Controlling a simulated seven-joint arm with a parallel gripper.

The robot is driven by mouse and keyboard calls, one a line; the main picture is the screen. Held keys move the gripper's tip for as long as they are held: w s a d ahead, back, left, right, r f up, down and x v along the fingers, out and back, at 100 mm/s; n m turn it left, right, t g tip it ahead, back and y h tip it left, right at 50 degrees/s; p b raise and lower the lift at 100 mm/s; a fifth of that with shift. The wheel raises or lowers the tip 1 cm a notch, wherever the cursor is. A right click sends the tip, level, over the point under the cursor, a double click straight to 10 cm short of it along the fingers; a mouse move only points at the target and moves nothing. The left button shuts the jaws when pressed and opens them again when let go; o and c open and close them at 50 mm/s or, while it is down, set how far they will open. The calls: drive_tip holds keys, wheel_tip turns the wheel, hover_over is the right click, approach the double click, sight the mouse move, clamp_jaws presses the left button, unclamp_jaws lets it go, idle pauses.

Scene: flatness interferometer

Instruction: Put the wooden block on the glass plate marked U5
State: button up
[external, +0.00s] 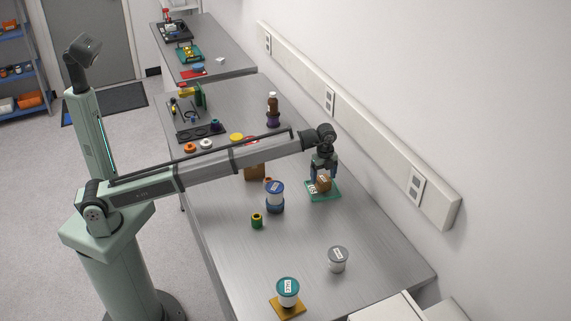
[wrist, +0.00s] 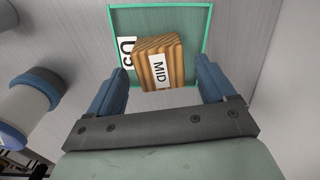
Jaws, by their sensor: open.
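The wooden block (external: 323,184) rests on the green-edged glass plate (external: 331,194) near the wall side of the bench. In the wrist view the block (wrist: 146,52) shows striped wood grain and a white label reading MID. The plate (wrist: 194,16) lies under it, with a white label partly covered by the block; it looks like U5, but I cannot read it fully. My gripper (external: 324,172) is directly above the plate. In the wrist view my gripper (wrist: 165,82) is open, with one blue finger on each side of the block and a visible gap to each.
A blue-lidded jar (external: 275,193) stands left of the plate, with a green and yellow spool (external: 257,221) nearby. A grey-lidded jar (external: 338,259) and a teal-lidded jar (external: 288,290) stand nearer the camera. A wall rail (external: 375,140) runs behind. Bare bench lies between the plate and the grey-lidded jar.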

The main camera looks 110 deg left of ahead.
sight(323, 179)
wheel_tip(323, 179, up, 11)
idle(0.4)
